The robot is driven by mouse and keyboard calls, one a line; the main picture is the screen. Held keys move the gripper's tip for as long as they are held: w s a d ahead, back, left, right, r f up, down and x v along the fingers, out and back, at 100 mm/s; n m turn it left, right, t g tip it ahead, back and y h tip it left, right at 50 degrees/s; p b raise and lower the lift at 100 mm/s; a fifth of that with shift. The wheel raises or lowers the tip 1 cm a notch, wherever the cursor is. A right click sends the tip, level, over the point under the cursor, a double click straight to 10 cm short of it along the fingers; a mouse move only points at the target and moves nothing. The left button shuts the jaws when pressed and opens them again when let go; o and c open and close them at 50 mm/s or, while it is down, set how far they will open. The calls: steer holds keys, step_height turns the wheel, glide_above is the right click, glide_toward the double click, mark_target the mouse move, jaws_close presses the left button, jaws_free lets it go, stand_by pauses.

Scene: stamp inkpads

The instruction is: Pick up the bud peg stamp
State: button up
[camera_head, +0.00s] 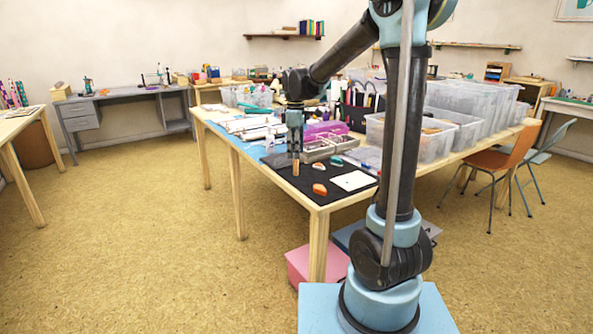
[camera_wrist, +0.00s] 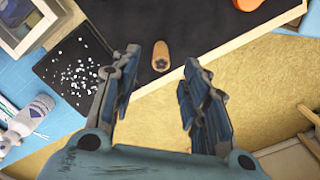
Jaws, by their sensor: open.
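The bud peg stamp (camera_wrist: 161,55) is a small orange-brown peg with a dark flower shape on its near end. In the wrist view it lies on the black mat (camera_wrist: 215,22), framed between my fingers. My gripper (camera_wrist: 160,64) is open, with one finger on either side of the peg and no visible contact. In the head view the peg (camera_head: 296,170) shows just below my gripper (camera_head: 294,152), which points down over the mat's left part. I cannot tell the exact height of the fingertips above the mat.
A dark pad with white specks (camera_wrist: 78,65) and a bottle (camera_wrist: 35,112) are left in the wrist view. Clear bins (camera_head: 435,140) stand right; the table edge is close.

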mark_target(296, 174)
steer(key=shift+d+f, duration=0.1)
steer(key=shift+f, duration=3.1)
steer(key=c, duration=0.9)
